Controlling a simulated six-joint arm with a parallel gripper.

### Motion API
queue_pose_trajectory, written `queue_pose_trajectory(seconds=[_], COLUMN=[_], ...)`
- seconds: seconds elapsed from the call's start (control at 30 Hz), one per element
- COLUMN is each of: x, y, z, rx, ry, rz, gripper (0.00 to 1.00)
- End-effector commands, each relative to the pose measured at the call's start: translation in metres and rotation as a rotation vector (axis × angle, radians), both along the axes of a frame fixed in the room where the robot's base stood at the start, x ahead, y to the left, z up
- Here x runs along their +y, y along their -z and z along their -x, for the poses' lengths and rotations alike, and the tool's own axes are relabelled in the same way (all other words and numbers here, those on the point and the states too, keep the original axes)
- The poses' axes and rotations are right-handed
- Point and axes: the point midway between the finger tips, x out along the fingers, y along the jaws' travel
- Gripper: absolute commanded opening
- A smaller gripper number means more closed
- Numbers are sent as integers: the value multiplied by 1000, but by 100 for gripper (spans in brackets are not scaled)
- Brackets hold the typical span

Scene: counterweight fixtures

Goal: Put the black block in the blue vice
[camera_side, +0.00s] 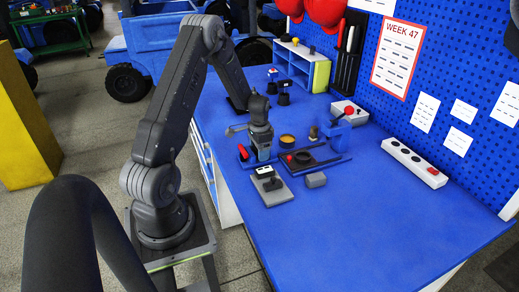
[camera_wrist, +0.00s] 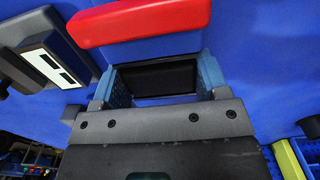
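My gripper (camera_side: 260,150) points down low over the left end of the workbench in the side view. In the wrist view its two fingers with blue inner faces (camera_wrist: 165,83) stand either side of a dark rectangular body, which looks like the black block (camera_wrist: 166,80), gripped between them. The block is not clearly visible in the side view. A blue fixture with a red bar (camera_wrist: 140,20), apparently the blue vice, lies just beyond the fingertips in the wrist view. In the side view its red part (camera_side: 243,152) shows left of my gripper; the rest is largely hidden.
A grey device with a white-and-black panel (camera_side: 268,185) stands in front of my gripper. A dark plate with a round part (camera_side: 302,158), a small grey block (camera_side: 315,180) and a blue block-like fixture (camera_side: 336,135) are to the right. The bench's front right is clear.

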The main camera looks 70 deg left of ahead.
Motion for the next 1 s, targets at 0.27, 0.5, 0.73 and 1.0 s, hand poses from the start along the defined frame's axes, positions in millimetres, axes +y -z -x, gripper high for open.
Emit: queue_pose_trajectory(seconds=[0.27, 0.5, 0.73, 1.0], x=[0, 0, 1, 0], y=[0, -4, -39, -95], z=[0, 0, 0, 0], rx=[0, -1, -4, -3], ry=[0, 0, 0, 0], rz=[0, -1, -4, -3], gripper=[89, 89, 89, 89])
